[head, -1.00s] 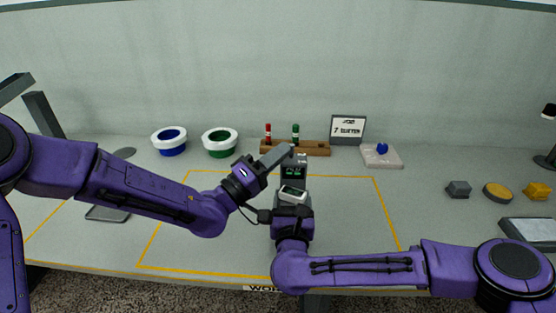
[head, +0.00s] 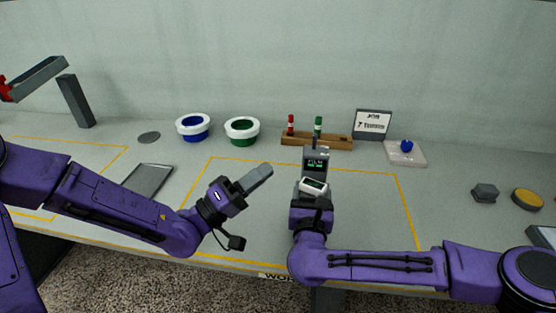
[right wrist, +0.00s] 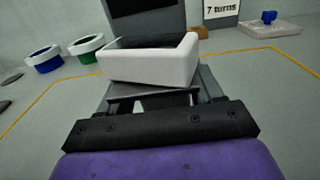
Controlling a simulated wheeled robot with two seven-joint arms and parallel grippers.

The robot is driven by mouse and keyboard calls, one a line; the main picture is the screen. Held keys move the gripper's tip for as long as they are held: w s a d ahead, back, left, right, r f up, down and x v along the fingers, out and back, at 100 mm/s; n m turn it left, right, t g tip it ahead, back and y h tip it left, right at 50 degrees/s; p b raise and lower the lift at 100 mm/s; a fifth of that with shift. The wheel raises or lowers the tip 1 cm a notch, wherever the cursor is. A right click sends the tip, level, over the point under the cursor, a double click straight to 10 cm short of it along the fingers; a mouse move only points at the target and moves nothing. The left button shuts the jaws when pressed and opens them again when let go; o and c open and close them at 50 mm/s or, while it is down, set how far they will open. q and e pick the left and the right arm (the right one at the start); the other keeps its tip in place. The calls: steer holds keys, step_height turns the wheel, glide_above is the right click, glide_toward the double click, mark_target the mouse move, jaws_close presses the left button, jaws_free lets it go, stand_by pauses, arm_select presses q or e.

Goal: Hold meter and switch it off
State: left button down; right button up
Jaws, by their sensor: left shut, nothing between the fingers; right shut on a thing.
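The meter (head: 316,158) is a dark grey upright box with a dark display bearing small light and green marks. A thin dark piece sticks up from its top. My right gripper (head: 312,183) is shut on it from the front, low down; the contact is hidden. A white block (head: 313,186) sits at the gripper, in front of the meter. In the right wrist view the white block (right wrist: 150,65) hides much of the meter (right wrist: 145,20). My left gripper (head: 262,172) is shut and empty, left of the meter and apart from it.
Behind stand a blue-lined white-rimmed pot (head: 193,128), a green-lined one (head: 242,130), a wooden rack (head: 335,142) with red and green pegs, and a sign (head: 373,124). A pale pad (head: 410,156) holds a blue knob. The yellow-outlined area (head: 240,240) has free room.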

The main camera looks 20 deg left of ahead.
steer(key=shift+f, duration=0.1)
arm_select(q)
steer(key=shift+s+a+f, duration=0.15)
steer(key=shift+s+a, duration=0.05)
steer(key=shift+s, duration=0.05)
arm_select(e)
steer(key=o, duration=1.4)
